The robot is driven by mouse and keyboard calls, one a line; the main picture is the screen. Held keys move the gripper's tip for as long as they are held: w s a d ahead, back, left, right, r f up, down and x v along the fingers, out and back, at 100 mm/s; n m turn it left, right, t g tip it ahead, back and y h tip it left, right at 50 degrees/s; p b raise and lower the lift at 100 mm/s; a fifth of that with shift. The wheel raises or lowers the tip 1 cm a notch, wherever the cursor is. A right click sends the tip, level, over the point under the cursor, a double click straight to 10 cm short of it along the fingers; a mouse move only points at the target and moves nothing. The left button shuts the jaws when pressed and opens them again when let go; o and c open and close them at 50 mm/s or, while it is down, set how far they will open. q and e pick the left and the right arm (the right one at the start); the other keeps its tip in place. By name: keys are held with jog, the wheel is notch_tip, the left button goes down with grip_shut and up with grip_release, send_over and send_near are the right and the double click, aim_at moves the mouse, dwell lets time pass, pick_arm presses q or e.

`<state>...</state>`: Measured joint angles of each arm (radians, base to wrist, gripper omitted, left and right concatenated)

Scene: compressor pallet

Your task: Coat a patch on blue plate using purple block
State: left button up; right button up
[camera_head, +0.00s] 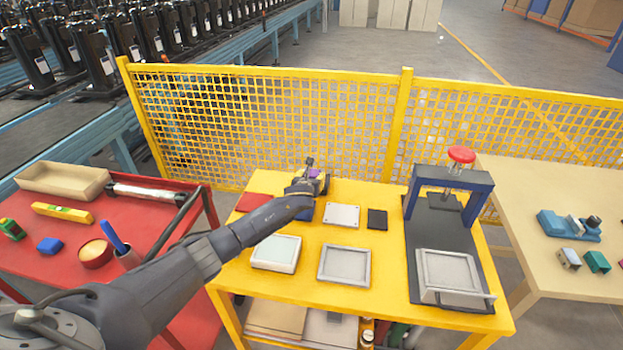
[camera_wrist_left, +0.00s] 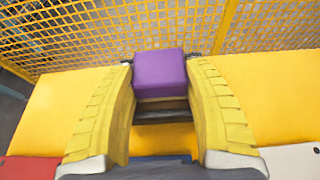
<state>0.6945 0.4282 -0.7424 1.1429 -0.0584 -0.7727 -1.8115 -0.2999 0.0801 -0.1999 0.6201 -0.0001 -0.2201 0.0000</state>
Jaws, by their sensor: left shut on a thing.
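My left gripper (camera_head: 312,180) is above the back of the yellow table and shut on the purple block (camera_wrist_left: 160,72). In the left wrist view the block sits between the two yellow finger pads of the gripper (camera_wrist_left: 163,80). The blue plate (camera_head: 305,214) lies on the table close to the gripper, partly covered by my arm. A strip of it shows low in the left wrist view (camera_wrist_left: 160,158). The block appears off the plate, toward the fence; its height above the table is hard to tell. My right gripper is not in view.
A red plate (camera_head: 253,202), white plate (camera_head: 342,215) and black plate (camera_head: 377,219) lie beside the blue one. Shallow trays (camera_head: 344,265) stand in front. A press (camera_head: 450,190) stands at the right, a yellow mesh fence (camera_head: 290,118) behind, a red cart (camera_head: 160,232) at the left.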

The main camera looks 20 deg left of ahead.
aim_at(311, 176)
pick_arm(q)
jog(key=shift+r, duration=3.4)
